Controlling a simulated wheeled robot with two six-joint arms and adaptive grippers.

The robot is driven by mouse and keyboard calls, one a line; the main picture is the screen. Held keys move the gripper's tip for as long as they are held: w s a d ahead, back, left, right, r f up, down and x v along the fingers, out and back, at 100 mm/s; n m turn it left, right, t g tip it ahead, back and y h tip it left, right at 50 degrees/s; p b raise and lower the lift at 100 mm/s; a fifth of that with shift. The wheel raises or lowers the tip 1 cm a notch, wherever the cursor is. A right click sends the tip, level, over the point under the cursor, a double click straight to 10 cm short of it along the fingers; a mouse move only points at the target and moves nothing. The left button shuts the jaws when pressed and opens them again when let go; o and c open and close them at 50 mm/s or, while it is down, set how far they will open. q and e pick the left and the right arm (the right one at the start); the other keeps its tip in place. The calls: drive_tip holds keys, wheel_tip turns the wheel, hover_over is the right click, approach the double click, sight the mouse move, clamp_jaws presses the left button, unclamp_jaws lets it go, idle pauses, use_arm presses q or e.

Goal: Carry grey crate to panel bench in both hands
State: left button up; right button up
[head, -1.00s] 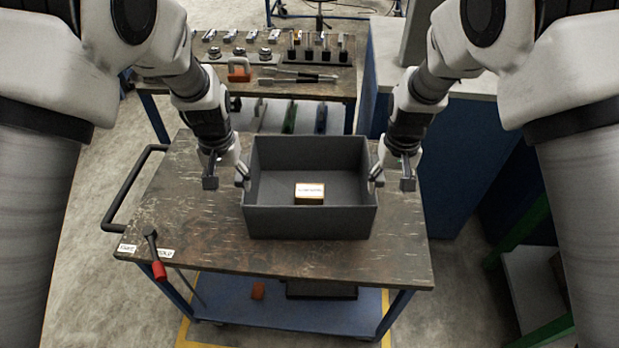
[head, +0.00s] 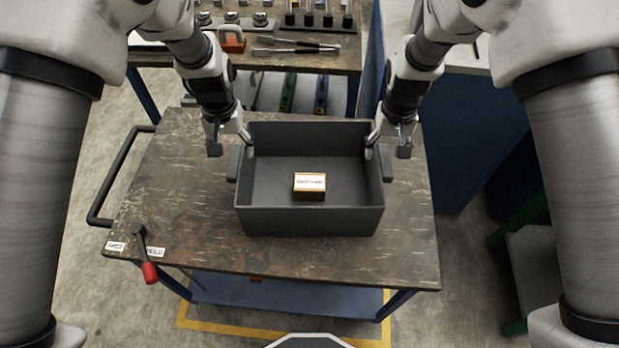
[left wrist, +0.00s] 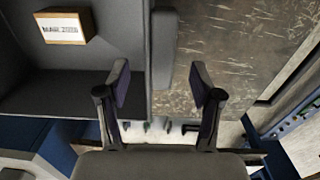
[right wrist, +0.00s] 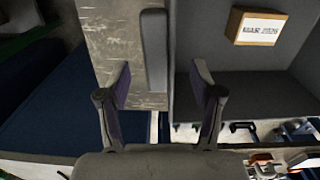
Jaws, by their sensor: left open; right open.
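The grey crate (head: 309,220) stands upright on the worn cart top, with a small labelled box (head: 309,186) inside it. My left gripper (head: 231,146) is open at the crate's left wall, and in the left wrist view its fingers (left wrist: 160,88) stand either side of that wall and its side handle (left wrist: 167,48). My right gripper (head: 387,146) is open at the right wall; in the right wrist view its fingers (right wrist: 162,88) stand either side of the wall and handle (right wrist: 153,50). Neither gripper grasps the crate. A bench with tools (head: 262,58) is behind the cart; I cannot tell whether it is the panel bench.
The cart top (head: 180,200) has free room left of the crate. A black push handle (head: 110,185) juts out at the cart's left, and a red-tipped lever (head: 148,268) sits at its front left corner. A blue cabinet (head: 455,130) stands at the right.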

sight(235, 160)
use_arm(q)
drive_tip(key=f, duration=0.4)
drive_tip(key=shift+s, duration=0.25)
use_arm(e)
drive_tip(key=f, duration=0.4)
drive_tip(key=shift+s, duration=0.25)
use_arm(q)
drive_tip(key=shift+w+f, duration=0.1)
drive_tip(key=shift+f, duration=0.05)
use_arm(e)
drive_tip(key=shift+w+f, duration=0.1)
drive_tip(key=shift+f, duration=0.05)
use_arm(q)
clamp_jaws()
use_arm(e)
clamp_jaws()
